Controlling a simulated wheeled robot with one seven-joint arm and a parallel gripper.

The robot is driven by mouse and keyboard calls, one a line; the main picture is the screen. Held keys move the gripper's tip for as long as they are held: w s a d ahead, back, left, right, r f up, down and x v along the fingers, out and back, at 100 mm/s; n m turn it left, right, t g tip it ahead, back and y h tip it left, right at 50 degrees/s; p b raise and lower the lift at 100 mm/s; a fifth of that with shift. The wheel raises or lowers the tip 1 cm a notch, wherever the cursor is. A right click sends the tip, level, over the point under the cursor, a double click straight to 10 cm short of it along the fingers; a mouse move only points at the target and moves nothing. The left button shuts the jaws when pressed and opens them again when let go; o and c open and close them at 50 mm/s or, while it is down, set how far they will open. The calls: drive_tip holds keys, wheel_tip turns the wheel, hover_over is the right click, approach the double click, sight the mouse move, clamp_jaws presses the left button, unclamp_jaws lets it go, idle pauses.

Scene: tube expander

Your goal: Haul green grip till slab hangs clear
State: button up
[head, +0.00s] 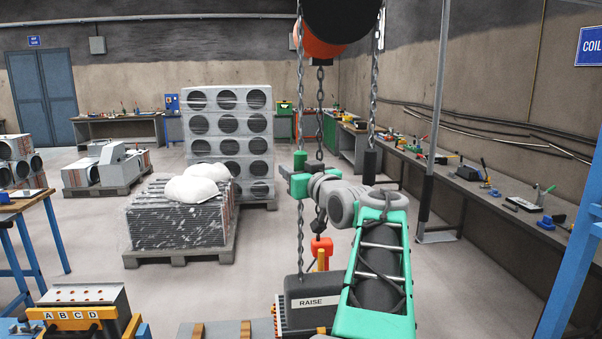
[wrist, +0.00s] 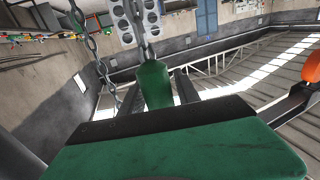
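The green grip (head: 301,160) is a sleeve on the left hanging chain, and it also shows in the wrist view (wrist: 154,85). My gripper (head: 299,184) is around it, with one dark finger on each side; they look closed on it. The orange hook block (head: 321,246) hangs low, just above a yellow upright piece (head: 323,262). A dark grey block with a RAISE plate (head: 313,302) stands below, partly hidden by my arm. I cannot tell whether this block is the slab or whether it touches what is under it.
A black grip (head: 370,164) hangs on the right chain, close to my wrist. The orange and black hoist (head: 340,25) is overhead. A grey post (head: 431,150) stands right of my arm. A pallet of finned coils (head: 180,215) is left; the floor between is clear.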

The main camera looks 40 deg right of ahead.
drive_tip(key=shift+o, duration=0.9)
drive_tip(key=b+v, duration=0.4)
drive_tip(key=v, duration=0.3)
drive_tip(key=shift+b, duration=0.35)
drive_tip(key=shift+w, duration=0.1)
